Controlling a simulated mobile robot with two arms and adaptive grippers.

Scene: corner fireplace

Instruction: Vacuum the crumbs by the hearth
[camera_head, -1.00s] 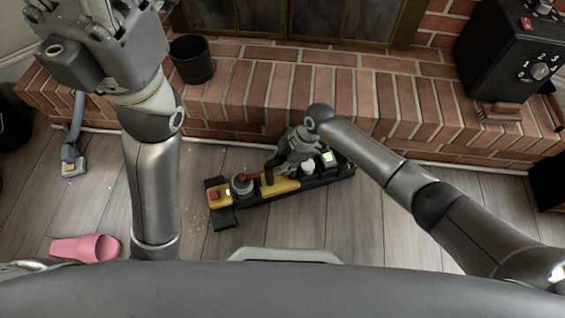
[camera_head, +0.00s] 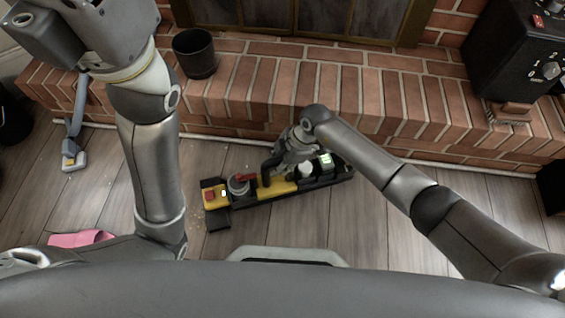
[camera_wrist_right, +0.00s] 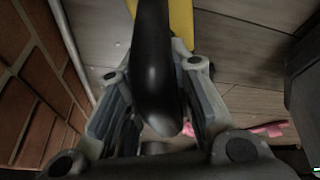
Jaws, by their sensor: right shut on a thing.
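A handheld vacuum (camera_head: 278,188), black and yellow with a red part and a small green display, lies along the wooden floor in front of the brick hearth. Its nozzle end points left. My right gripper (camera_head: 285,160) is shut on its black handle, which also shows between the fingers in the right wrist view (camera_wrist_right: 155,75). I cannot make out a clear patch of crumbs by the nozzle now; at most a few pale specks show on the floor. My left gripper (camera_head: 85,22) is raised at the top left, its fingers cut off by the frame edge, so its opening is unclear.
A dark cup (camera_head: 194,53) stands on the brick hearth (camera_head: 260,85). A black box with dials (camera_head: 515,50) and a brush (camera_head: 508,112) are at the right. A grey-blue tool (camera_head: 75,130) leans at the left. A pink slipper (camera_head: 80,238) is partly covered by my left arm.

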